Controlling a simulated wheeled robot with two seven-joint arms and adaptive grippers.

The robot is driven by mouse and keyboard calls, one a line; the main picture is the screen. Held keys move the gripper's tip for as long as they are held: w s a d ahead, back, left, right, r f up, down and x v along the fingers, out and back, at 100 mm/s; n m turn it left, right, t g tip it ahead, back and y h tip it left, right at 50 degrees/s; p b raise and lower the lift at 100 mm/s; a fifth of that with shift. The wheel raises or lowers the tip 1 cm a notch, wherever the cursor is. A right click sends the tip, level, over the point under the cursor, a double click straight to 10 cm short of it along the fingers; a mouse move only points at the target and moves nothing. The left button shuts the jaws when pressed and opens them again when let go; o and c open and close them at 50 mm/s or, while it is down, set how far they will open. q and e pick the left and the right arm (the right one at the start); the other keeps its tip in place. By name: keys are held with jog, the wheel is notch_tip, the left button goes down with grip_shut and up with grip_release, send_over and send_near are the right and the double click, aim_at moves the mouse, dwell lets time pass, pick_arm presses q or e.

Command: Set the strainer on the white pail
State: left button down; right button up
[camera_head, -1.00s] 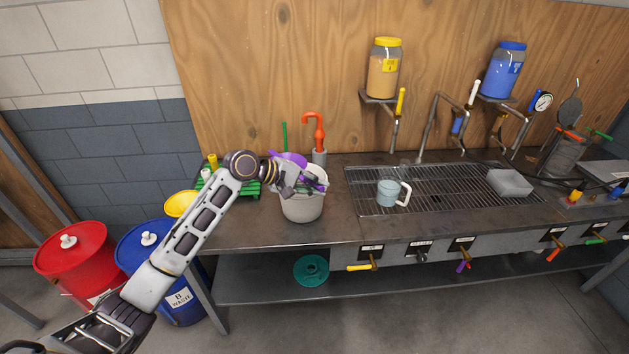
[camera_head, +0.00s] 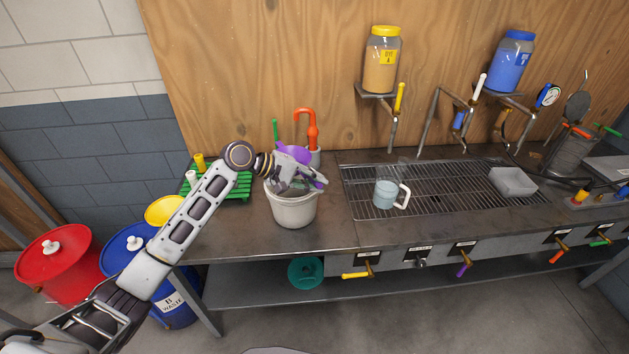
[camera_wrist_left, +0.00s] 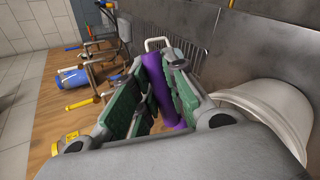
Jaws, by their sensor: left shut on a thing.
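The white pail (camera_head: 292,210) stands upright on the metal counter, left of the drain rack. My left gripper (camera_head: 312,182) is over the pail's rim and is shut on the purple strainer. The strainer (camera_head: 293,151) shows as a purple piece behind my gripper, with another bit of purple at the fingertips. In the left wrist view its purple handle (camera_wrist_left: 160,95) lies between the green finger pads, and the pail (camera_wrist_left: 275,105) is at the right. My arm hides part of the strainer and the pail's opening; I cannot tell whether they touch. My right gripper is not in view.
A green rack (camera_head: 228,188) with small bottles is left of the pail. A clear mug (camera_head: 386,194) sits on the drain rack (camera_head: 440,205) to the right.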

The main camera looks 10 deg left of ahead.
pick_arm(q)
jog(key=shift+r+p, duration=0.15)
jog(key=shift+p, duration=0.55)
notch_tip(320, 180, down, 8)
jog(key=b, duration=0.1)
jog(key=shift+b, duration=0.4)
dwell(0.3)
jog(key=shift+f, duration=0.55)
dwell(0.9)
jog(key=c, duration=1.4)
grip_release()
jog(key=shift+o, duration=0.2)
jog(key=shift+s+d+p, duration=0.8)
jog(key=shift+s+p, duration=0.2)
jog(key=shift+p, duration=0.05)
jog(key=shift+s+d, duration=0.8)
jog(key=shift+s, duration=0.1)
